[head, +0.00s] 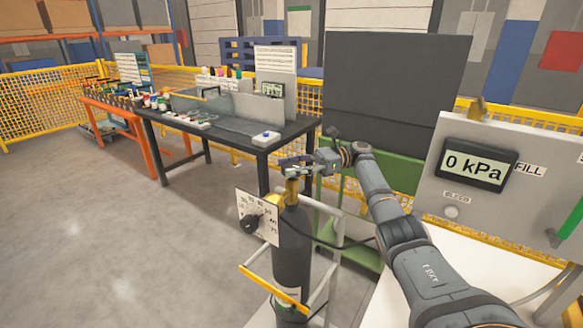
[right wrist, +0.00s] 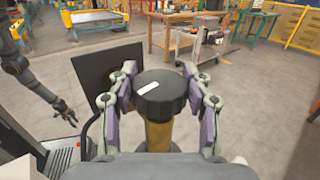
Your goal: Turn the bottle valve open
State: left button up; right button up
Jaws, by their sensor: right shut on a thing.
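The dark gas bottle (head: 292,245) stands upright in a light-framed trolley in the head view. A brass neck (head: 292,192) tops it. In the right wrist view the bottle valve is a black round knob (right wrist: 161,100) with a white mark, on the brass neck (right wrist: 158,134). My right gripper (head: 294,168) is at the top of the bottle. In the right wrist view its fingers (right wrist: 160,92) stand on both sides of the knob and are shut on it. My left gripper (right wrist: 66,113) shows small at the left, empty, fingers apart, away from the bottle.
A white dial plate (head: 259,217) with a black knob is by the bottle. A grey panel at the right has a display (head: 478,165) reading 0 kPa, labelled FILL. A dark workbench (head: 225,130) and a green cart (head: 357,225) stand behind. The floor at left is clear.

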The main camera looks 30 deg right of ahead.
aim_at(291, 165)
jog(key=o, duration=1.2)
notch_tip(291, 165, up, 10)
